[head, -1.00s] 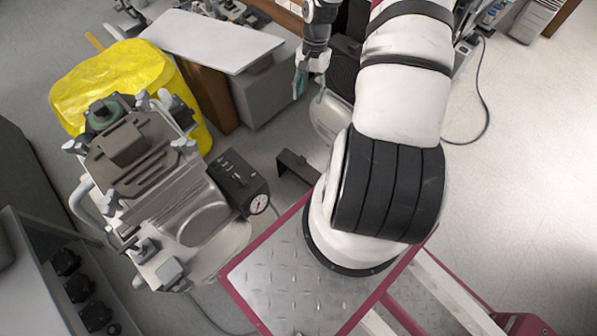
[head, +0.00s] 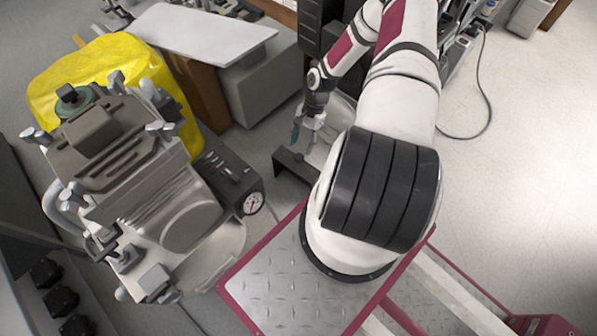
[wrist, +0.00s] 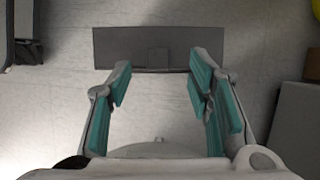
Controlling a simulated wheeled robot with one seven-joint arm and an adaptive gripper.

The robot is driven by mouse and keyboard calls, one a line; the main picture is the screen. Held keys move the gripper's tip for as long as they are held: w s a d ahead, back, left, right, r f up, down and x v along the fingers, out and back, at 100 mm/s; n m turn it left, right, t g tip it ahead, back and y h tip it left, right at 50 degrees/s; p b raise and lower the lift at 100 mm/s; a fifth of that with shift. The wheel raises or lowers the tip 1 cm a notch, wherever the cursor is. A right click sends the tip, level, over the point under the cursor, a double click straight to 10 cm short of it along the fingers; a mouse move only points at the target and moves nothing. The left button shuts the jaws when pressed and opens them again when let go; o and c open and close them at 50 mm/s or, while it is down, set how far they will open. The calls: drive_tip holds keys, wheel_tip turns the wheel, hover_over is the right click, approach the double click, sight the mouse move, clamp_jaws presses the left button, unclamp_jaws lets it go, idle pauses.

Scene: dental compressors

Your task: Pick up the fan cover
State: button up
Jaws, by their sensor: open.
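A dark grey angled piece, which I take to be the fan cover (head: 291,160), shows in the head view between the compressor and my arm. Its right end is hidden behind my arm. In the wrist view the cover (wrist: 120,48) is a wide, flat dark rectangle with a small square tab at its near edge. My gripper (head: 306,137) is close by the cover in the head view. In the wrist view my gripper (wrist: 160,78) is open and empty, its teal-padded fingers at either side of the tab. The fingertips reach about the cover's near edge; contact cannot be told.
A compressor (head: 185,215) with a gauge box (head: 228,183) stands to the left of the cover. Behind are a yellow bag-covered bin (head: 45,95) and a grey cabinet with a light top (head: 205,35). Pale floor (head: 530,130) is clear at the right.

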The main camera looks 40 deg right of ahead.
sight(299, 156)
drive_tip(key=shift+d+b+x, duration=0.15)
drive_tip(key=shift+b+x, duration=0.6)
drive_tip(key=shift+x, duration=0.65)
drive_tip(key=shift+d+b+x, duration=0.2)
drive_tip(key=shift+b+x, duration=0.5)
drive_tip(key=shift+x, duration=0.7)
drive_tip(key=shift+f, duration=0.1)
drive_tip(key=shift+c, duration=0.6)
clamp_jaws()
